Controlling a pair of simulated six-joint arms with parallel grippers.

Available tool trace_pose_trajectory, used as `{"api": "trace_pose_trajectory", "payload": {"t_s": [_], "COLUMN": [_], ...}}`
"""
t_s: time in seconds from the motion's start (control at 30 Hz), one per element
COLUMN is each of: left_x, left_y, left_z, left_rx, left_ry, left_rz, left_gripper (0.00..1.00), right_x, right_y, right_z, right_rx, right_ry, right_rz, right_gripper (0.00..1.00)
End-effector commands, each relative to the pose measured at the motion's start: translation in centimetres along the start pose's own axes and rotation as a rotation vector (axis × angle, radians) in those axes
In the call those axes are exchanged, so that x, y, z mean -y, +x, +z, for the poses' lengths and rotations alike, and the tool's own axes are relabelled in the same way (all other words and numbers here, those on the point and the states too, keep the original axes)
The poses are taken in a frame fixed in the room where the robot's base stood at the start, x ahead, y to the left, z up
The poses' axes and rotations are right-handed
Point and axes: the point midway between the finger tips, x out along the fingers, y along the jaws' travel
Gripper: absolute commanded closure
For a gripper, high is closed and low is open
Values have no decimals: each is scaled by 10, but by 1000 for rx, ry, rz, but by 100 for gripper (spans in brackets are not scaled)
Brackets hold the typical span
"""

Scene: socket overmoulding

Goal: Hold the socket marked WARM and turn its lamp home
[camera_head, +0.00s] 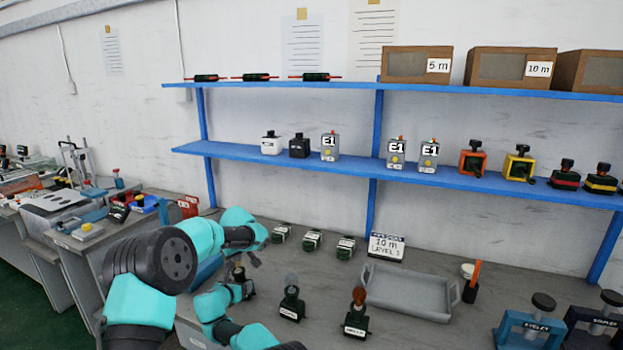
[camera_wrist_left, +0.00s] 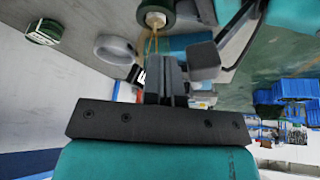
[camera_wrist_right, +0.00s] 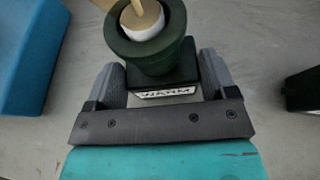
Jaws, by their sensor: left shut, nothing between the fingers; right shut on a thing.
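The socket marked WARM (camera_wrist_right: 165,90) is dark green, with a round collar on a square base. My right gripper (camera_wrist_right: 160,82) is shut on its base, a finger on each side. A lamp part (camera_wrist_right: 143,18), white with a tan core, shows inside the collar; its upper end is cut off by the frame. In the left wrist view the socket collar (camera_wrist_left: 172,8) is at the top edge, with thin amber strands beside it. My left gripper (camera_wrist_left: 165,75) is shut and empty, close to the socket; whether it touches the lamp is unclear. In the head view the arms partly hide the socket (camera_head: 238,272).
Two other dark sockets stand to the right, one with a grey top (camera_head: 291,290) and one with a brown top (camera_head: 358,298). Behind are small green blocks (camera_head: 312,240), a LEVEL 3 sign (camera_head: 386,247) and an empty grey tray (camera_head: 449,301). A blue block (camera_wrist_right: 28,60) stands close left of the right gripper.

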Motion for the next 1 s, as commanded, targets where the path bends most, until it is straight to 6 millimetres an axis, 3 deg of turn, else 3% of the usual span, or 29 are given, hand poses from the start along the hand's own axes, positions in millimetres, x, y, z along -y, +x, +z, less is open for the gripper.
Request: {"api": "trace_pose_trajectory", "payload": {"t_s": [0.5,0.93,0.97,1.0], "left_x": [0,0,0,0], "left_y": [-42,-46,-46,-46], "left_z": [-23,-25,-25,-25], "left_rx": [-1,0,0,0], "left_ry": [1,0,0,0], "left_rz": [1,1,1,1], "left_gripper": [100,100,100,100], "right_x": [0,0,0,0], "right_y": [0,0,0,0], "right_z": [-1,-1,-1,-1], "right_rx": [0,-1,-1,-1], "right_ry": [-1,-1,-1,-1], "right_rz": [1,1,1,1], "right_gripper": [52,52,19,15]}}
